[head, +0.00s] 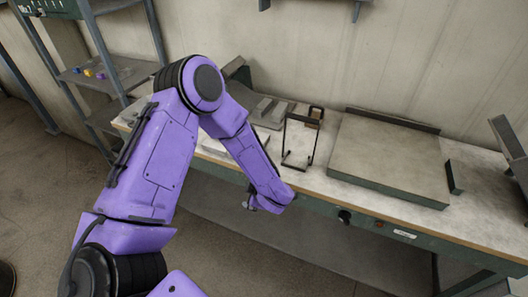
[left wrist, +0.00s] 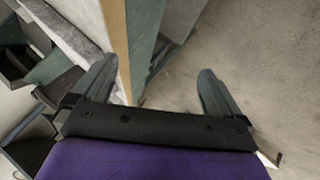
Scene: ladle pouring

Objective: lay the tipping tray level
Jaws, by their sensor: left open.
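I cannot tell for sure which thing is the tipping tray. A large grey flat slab (head: 388,158) with a dark raised back rim lies flat on the bench. A dark plate (head: 508,138) stands tilted at the right edge, partly cut off. My left gripper (head: 250,203) hangs low at the bench's front edge, left of the slab and apart from both. In the left wrist view its two fingers (left wrist: 158,68) are spread with nothing held between them; the bench edge passes near the left finger. My right gripper is not in view.
The workbench (head: 468,225) runs along the wall. A black wire frame (head: 300,140) stands left of the slab, with grey blocks (head: 270,112) behind my arm. A shelf rack (head: 115,75) holds small coloured items at left. Open floor lies in front.

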